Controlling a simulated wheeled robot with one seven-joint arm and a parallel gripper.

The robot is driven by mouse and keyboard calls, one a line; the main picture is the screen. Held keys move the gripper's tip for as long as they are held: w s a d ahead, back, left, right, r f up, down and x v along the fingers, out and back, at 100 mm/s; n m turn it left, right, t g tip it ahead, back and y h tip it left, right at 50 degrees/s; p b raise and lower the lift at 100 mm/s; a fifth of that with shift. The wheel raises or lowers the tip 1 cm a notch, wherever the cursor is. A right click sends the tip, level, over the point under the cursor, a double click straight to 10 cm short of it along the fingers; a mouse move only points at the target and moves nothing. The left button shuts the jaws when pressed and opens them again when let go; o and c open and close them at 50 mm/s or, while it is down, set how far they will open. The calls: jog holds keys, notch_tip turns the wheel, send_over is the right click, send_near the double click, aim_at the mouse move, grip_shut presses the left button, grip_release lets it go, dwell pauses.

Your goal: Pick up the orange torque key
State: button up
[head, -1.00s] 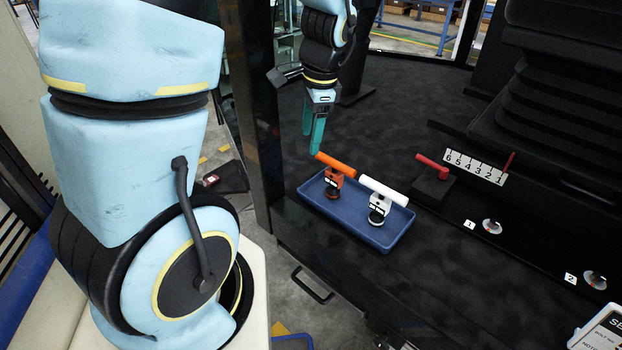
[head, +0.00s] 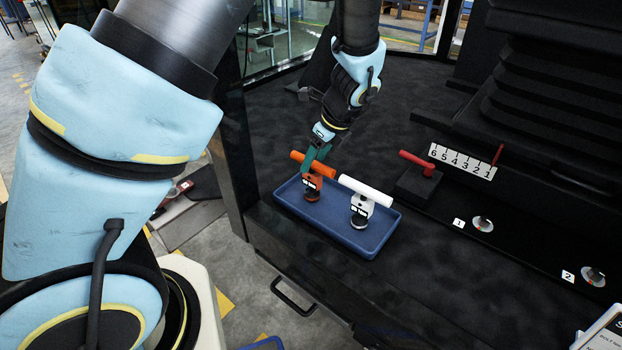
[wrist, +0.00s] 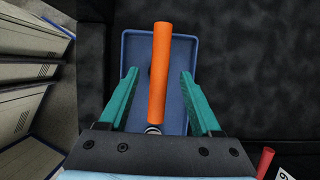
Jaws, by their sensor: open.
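The orange torque key (head: 313,169) stands upright in the left part of a blue tray (head: 371,244), its bar-shaped handle on top. My gripper (head: 316,155) is at the orange key's handle in the head view, with its teal fingers open. In the wrist view the orange handle (wrist: 160,75) runs lengthwise between the two open fingers (wrist: 158,88), with a gap on each side. I cannot tell how far the fingertips are above or below the handle. The key's lower body is mostly hidden under the handle in the wrist view.
A white key (head: 363,196) stands close to the right of the orange one in the same tray. A red-handled part (head: 418,161) sits on a black block farther right, beside a numbered strip (head: 462,161). Two round dials with labels 1 and 2 lie along the right ledge.

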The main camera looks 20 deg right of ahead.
aim_at(313, 179)
jog(key=shift+p+x, duration=0.5)
jog(key=shift+x, duration=2.15)
grip_shut()
